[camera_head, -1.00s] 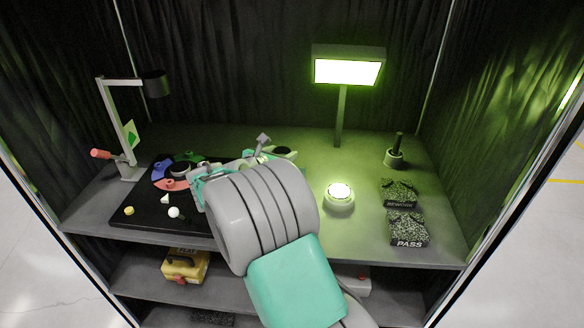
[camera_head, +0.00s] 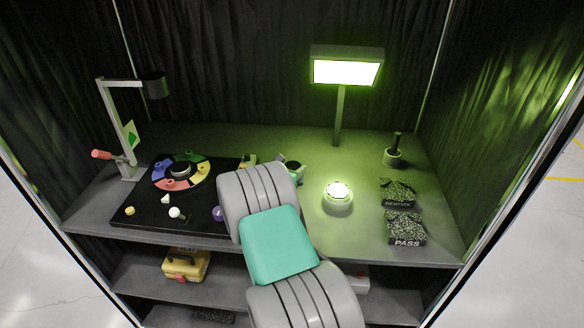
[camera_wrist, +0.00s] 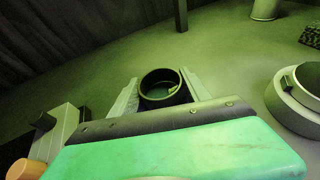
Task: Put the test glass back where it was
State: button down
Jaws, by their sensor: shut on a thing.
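The test glass appears to be the dark-rimmed round ring (camera_wrist: 166,88), seen from above between my fingers in the wrist view. My gripper (camera_wrist: 160,92) is shut on it, with a pale finger on each side. In the head view my gripper (camera_head: 291,174) shows just past my arm, above the bench left of the glowing round stand, with the dark ring (camera_head: 291,167) in it. My arm hides part of the bench there. I cannot tell the height of the ring above the bench.
The round stand (camera_head: 338,196) glows to the right. A lit lamp (camera_head: 345,72) stands behind. REWORK (camera_head: 397,192) and PASS (camera_head: 406,228) pads and a small pot (camera_head: 393,157) are at right. A black board (camera_head: 140,203) with a coloured wheel (camera_head: 183,171) is at left. The middle-back bench is clear.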

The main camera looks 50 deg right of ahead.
jog(key=c, duration=0.5)
grip_release()
jog(key=shift+f, duration=0.15)
